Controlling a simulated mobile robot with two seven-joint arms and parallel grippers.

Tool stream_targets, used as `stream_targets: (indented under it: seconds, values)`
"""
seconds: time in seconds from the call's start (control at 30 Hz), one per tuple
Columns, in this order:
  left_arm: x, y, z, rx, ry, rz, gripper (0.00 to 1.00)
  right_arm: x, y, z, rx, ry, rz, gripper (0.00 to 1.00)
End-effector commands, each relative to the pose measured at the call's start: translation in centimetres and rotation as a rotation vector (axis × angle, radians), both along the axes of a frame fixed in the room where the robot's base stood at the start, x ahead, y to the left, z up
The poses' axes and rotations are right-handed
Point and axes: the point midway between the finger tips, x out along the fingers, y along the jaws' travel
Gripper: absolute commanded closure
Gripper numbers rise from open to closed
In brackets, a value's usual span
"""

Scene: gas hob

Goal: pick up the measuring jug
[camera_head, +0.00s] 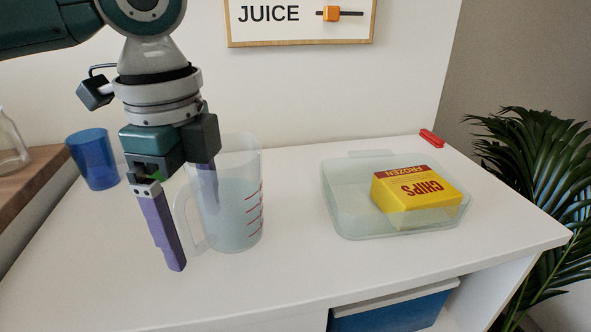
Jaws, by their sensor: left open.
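The measuring jug (236,208) is clear with red marks and stands upright on the white counter. Its handle (185,215) points left. My left gripper (192,240) is open and points down at the handle side of the jug. One purple finger is left of the handle. The other shows through the clear jug wall, and I cannot tell whether it is inside or behind the jug. The handle appears between the fingers; contact is not clear. My right gripper is not in view.
A clear tub (345,215) holding a yellow frozen chips box (418,190) stands to the right. A blue cup (94,160) is at the left. A small red object (431,138) lies at the back edge. The white counter (300,270) is clear in front.

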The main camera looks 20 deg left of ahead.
Motion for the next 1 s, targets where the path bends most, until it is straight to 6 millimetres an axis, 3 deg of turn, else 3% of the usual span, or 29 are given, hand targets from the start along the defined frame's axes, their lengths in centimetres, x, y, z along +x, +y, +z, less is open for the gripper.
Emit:
stream_targets:
  seconds: [0.1, 0.37, 1.0]
  values:
    - [-0.05, 0.05, -1.47, 0.001, 0.001, 0.0, 0.06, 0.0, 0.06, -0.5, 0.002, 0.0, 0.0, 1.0]
    - [0.0, 0.04, -1.63, 0.0, -0.001, -0.001, 0.06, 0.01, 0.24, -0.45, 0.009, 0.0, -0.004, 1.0]
    - [-0.05, 0.07, -1.63, 0.001, 0.0, 0.0, 0.76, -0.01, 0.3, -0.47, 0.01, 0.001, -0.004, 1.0]
